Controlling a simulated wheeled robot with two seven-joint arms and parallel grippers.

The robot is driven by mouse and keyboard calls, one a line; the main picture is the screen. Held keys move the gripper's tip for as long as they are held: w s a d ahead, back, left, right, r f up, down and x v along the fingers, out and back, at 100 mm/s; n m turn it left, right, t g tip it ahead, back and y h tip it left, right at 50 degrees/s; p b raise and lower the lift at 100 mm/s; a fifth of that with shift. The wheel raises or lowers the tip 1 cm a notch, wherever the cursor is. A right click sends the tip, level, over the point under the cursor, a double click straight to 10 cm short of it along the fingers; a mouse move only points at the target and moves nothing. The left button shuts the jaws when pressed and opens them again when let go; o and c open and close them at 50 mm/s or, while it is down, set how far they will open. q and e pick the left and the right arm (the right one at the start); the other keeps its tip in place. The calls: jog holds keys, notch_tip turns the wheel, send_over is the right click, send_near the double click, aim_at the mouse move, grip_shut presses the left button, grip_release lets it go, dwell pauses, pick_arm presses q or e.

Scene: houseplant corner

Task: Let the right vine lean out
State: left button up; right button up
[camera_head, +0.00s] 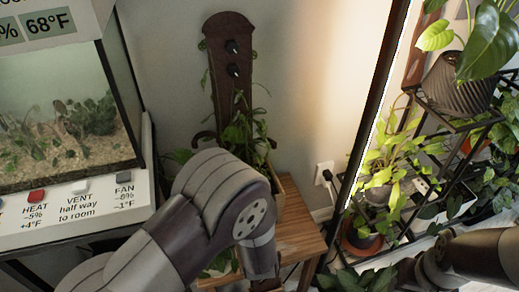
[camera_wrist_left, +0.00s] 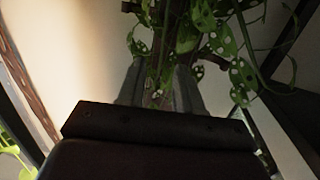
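I cannot tell the right vine apart from any other. My left arm covers the foot of the plant. Whether a stem lies between the fingers is unclear. My right gripper is not visible.
The board stands over a wooden table (camera_head: 298,222). A glass tank (camera_head: 70,110) on a white labelled panel (camera_head: 85,208) is at left. A dark frame (camera_head: 372,110) and a black plant rack (camera_head: 425,105) with several pots stand at right. Bare wall lies between board and frame.

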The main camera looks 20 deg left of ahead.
aim_at(247, 142)
pick_arm(q)
jog(key=shift+t+y, duration=0.4)
jog(key=shift+t, duration=0.1)
jog(key=b+x, duration=0.1)
jog(key=x, duration=0.2)
jog(key=r+b+x, duration=0.1)
jog(key=x, duration=0.3)
jog(key=r+x, duration=0.1)
jog(key=x, duration=0.3)
jog(key=shift+a+b, duration=0.35)
jog(key=shift+b, duration=0.05)
jog(key=shift+w+a, duration=0.25)
jog(key=shift+w, duration=0.45)
grip_shut()
